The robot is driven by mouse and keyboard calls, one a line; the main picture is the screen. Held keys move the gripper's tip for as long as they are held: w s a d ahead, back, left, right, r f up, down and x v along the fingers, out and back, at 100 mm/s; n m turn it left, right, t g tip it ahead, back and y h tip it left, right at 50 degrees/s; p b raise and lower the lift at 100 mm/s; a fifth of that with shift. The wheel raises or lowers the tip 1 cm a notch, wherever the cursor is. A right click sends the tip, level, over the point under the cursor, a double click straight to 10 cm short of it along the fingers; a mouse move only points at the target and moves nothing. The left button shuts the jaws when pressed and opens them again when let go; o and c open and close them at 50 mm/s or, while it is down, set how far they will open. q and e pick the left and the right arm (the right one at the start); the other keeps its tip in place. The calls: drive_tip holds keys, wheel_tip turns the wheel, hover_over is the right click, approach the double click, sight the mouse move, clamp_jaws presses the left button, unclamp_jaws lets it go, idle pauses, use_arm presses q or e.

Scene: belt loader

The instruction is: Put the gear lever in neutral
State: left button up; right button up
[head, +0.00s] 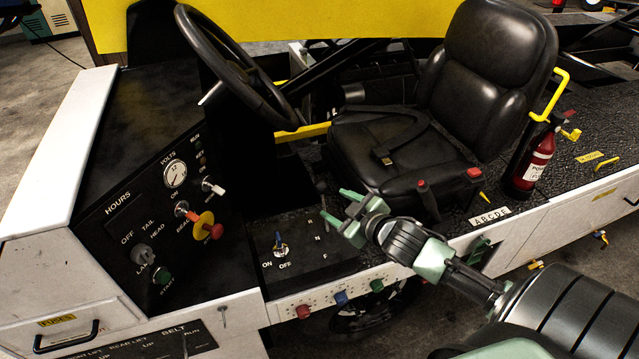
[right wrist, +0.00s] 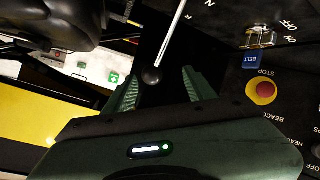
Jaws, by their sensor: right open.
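The gear lever (head: 322,188) stands up from the black console panel beside the seat, a thin rod with a small dark knob. Letters R, N and F are printed in a row on the panel; the rod rises near the R end, but its slot is hard to make out. In the right wrist view the lever's round black knob (right wrist: 152,76) shows between the fingertips, with its pale rod running up. My right gripper (head: 339,207) is open, its green fingers pointing at the lever from the right. I see no clear grip on it. My left gripper is not in view.
The black seat (head: 400,150) is just behind my right gripper. The steering wheel (head: 235,70) and dashboard (head: 170,220) lie to the left. An ON/OFF switch (head: 280,245) is on the same panel. A red extinguisher (head: 535,158) stands at the right.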

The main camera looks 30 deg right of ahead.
sight(324, 189)
drive_tip(key=shift+w+d+r+t, duration=0.15)
drive_tip(key=shift+w+d+r, duration=0.1)
drive_tip(key=shift+w+r, duration=0.2)
drive_tip(key=shift+w+d+r+t, duration=0.2)
drive_tip(key=shift+w+r, duration=0.1)
drive_tip(key=shift+w, duration=0.2)
drive_tip(key=p+x, duration=0.1)
drive_tip(key=x, duration=0.5)
drive_tip(key=shift+a+p, duration=0.1)
drive_tip(key=shift+p, duration=0.2)
drive_tip(key=shift+w+f, duration=0.35)
drive_tip(key=shift+w, duration=0.25)
clamp_jaws()
